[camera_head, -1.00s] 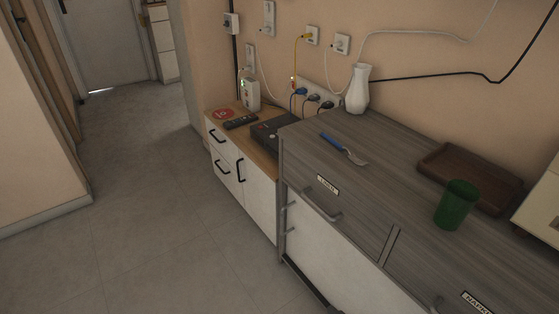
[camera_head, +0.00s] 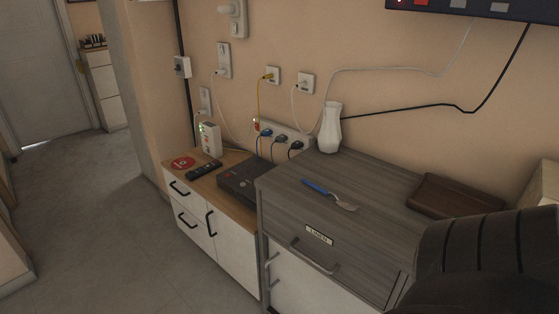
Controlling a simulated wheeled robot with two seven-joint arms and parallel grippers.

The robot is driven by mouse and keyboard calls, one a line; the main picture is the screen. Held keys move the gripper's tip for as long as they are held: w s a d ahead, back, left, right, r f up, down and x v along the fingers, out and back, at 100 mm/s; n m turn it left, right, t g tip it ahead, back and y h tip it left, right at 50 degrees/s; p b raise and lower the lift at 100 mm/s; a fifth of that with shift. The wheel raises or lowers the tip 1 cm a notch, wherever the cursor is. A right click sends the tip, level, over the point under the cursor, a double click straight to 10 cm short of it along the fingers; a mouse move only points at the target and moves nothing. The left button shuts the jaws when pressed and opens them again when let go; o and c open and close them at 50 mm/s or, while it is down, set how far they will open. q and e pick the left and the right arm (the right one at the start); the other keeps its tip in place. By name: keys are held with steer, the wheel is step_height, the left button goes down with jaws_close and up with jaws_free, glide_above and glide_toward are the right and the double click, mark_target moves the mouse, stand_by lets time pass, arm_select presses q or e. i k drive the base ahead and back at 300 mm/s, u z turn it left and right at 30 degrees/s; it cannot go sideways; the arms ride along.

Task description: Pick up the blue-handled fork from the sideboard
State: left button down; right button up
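The blue-handled fork (camera_head: 329,194) lies flat on the grey wood-grain top of the sideboard (camera_head: 375,222), near its left end. Its blue handle points to the back left and its metal tines to the front right. Nothing touches it. A dark, ribbed part of what looks like my own arm fills the lower right corner of the view and covers the right part of the sideboard. Neither gripper's fingers show.
A white vase (camera_head: 330,128) stands behind the fork at the wall. A brown tray (camera_head: 455,196) lies to the right, partly hidden. A lower wooden cabinet (camera_head: 236,207) on the left carries a black box (camera_head: 246,180), a remote (camera_head: 204,170) and a white router (camera_head: 211,139). Cables hang along the wall.

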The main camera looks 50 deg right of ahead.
mark_target(340, 201)
steer(key=z, duration=0.55)
steer(key=i, duration=0.8)
steer(key=z, duration=0.85)
